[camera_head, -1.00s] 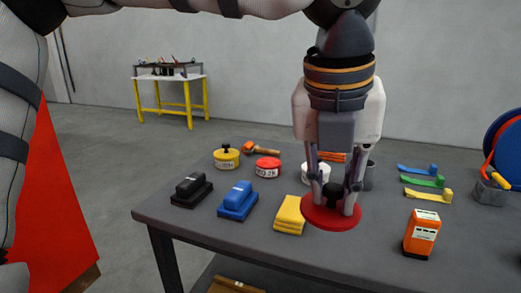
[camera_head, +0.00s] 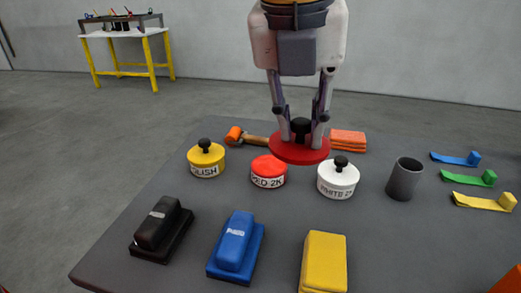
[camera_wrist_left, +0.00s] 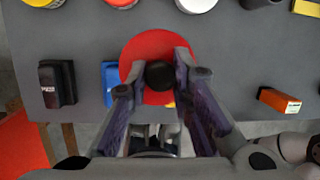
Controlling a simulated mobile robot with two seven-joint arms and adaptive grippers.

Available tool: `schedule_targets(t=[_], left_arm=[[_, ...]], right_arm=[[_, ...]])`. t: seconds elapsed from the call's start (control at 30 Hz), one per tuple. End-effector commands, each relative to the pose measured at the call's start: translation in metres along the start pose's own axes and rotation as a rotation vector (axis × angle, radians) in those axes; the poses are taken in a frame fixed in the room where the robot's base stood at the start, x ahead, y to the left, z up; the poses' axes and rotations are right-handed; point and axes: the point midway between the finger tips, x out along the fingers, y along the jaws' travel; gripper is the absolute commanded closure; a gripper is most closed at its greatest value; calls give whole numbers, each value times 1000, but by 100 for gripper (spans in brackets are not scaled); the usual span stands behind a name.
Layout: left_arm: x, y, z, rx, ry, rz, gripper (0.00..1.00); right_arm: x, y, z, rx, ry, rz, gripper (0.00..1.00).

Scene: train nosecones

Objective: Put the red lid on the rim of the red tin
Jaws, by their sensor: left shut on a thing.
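The red lid (camera_head: 287,152) is a flat red disc with a black knob. My left gripper (camera_head: 301,132) is shut on that knob and holds the lid level in the air. In the left wrist view the lid (camera_wrist_left: 142,50) lies between the fingers of my left gripper (camera_wrist_left: 158,76). The red tin (camera_head: 268,172), labelled "RED 2K", stands upright on the table. In the head view the lid appears above and right of it, apart from it. In the left wrist view only part of the tin (camera_wrist_left: 121,3) shows at the top edge. My right gripper is not in view.
A yellow lidded tin (camera_head: 206,160) and a white lidded tin (camera_head: 338,178) flank the red tin. A grey cup (camera_head: 404,179) stands further right. A hammer (camera_head: 250,139) and orange cloth (camera_head: 348,141) lie behind.

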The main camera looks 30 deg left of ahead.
Motion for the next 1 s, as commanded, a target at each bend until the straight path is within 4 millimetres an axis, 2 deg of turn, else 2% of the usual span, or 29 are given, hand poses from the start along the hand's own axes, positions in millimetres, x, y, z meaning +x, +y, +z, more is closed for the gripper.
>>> schedule_targets(t=[0.07,0.17,0.4,0.5,0.8,0.9,1.0], left_arm=[[1,1,2,0,0,-1,100],[14,10,17,-4,4,-1,100],[65,45,75,-4,5,-1,100],[91,54,85,-2,4,1,100],[127,68,101,1,1,1,100],[146,69,94,3,1,1,100],[152,69,93,2,-2,-1,100]], right_arm=[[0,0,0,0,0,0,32],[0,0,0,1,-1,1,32],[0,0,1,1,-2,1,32],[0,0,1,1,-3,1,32],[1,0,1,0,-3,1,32],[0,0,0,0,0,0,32],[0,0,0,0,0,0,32]])
